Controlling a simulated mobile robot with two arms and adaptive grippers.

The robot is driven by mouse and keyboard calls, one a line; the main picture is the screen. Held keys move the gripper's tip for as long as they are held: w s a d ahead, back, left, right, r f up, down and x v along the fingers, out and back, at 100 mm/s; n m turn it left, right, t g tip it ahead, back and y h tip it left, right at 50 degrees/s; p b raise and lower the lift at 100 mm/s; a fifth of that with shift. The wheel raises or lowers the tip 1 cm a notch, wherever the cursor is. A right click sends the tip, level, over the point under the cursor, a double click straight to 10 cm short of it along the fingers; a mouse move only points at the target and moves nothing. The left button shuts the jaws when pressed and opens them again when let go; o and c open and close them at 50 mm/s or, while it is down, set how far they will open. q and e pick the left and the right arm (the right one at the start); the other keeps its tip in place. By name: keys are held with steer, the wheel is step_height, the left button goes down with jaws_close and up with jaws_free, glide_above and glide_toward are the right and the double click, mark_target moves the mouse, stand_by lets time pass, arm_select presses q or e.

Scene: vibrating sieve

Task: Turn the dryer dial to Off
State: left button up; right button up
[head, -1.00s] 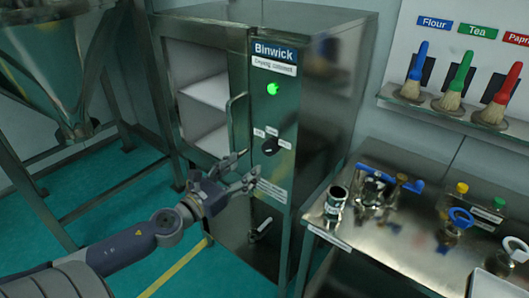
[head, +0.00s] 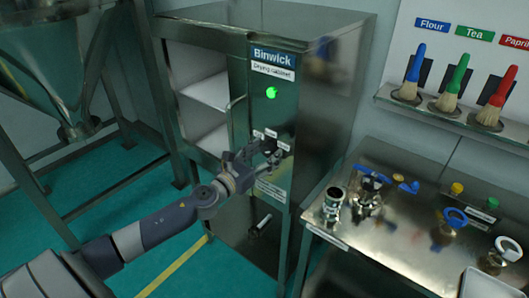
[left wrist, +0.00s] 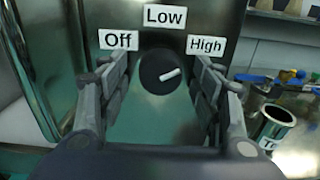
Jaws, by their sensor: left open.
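The dryer dial (left wrist: 153,68) is a round dark knob on the cabinet front, seen in the left wrist view. Its white pointer slants right and slightly up, toward the High label (left wrist: 206,43). The Off label (left wrist: 118,40) is at its upper left and the Low label (left wrist: 165,16) above it. My left gripper (left wrist: 160,82) is open, with one finger on each side of the dial; I cannot tell whether either touches it. In the head view my left gripper (head: 264,152) is at the cabinet's front panel and mostly hides the dial. My right gripper is not in view.
A steel table (head: 400,235) with metal fittings stands on the right. A hopper (head: 60,75) stands at the left.

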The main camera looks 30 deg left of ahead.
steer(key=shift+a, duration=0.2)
arm_select(q)
steer(key=c, duration=1.1)
steer(key=shift+o, duration=0.2)
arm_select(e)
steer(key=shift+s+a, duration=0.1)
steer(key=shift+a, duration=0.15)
